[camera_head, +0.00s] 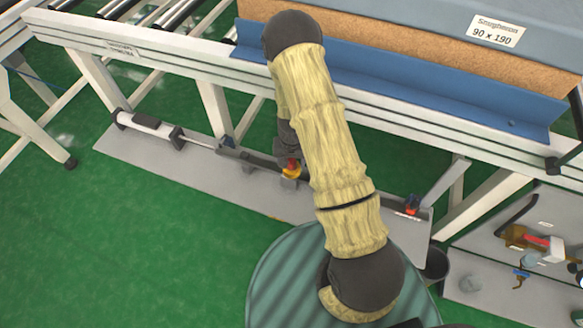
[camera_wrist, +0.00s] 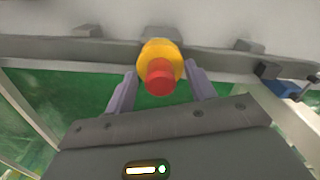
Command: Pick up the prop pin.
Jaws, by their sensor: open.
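The prop pin appears to be the yellow piece with a red knob (camera_wrist: 160,68), set at a grey rail in the wrist view. In the head view it shows as a small red and yellow spot (camera_head: 291,170) just below my gripper (camera_head: 288,140), which is partly hidden by my arm. In the wrist view my gripper's two fingers (camera_wrist: 161,78) are apart, one on each side of the pin, with a gap showing on both sides. Nothing is held. How deep the pin sits between the fingers is hard to tell.
A grey base plate (camera_head: 215,182) carries a long bar and cylinder. Above it runs a white conveyor frame (camera_head: 190,66) with a blue edge and a mattress labelled 90 x 190 (camera_head: 497,31). A second plate with tools (camera_head: 520,302) lies right. Green floor (camera_head: 90,250) is clear at left.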

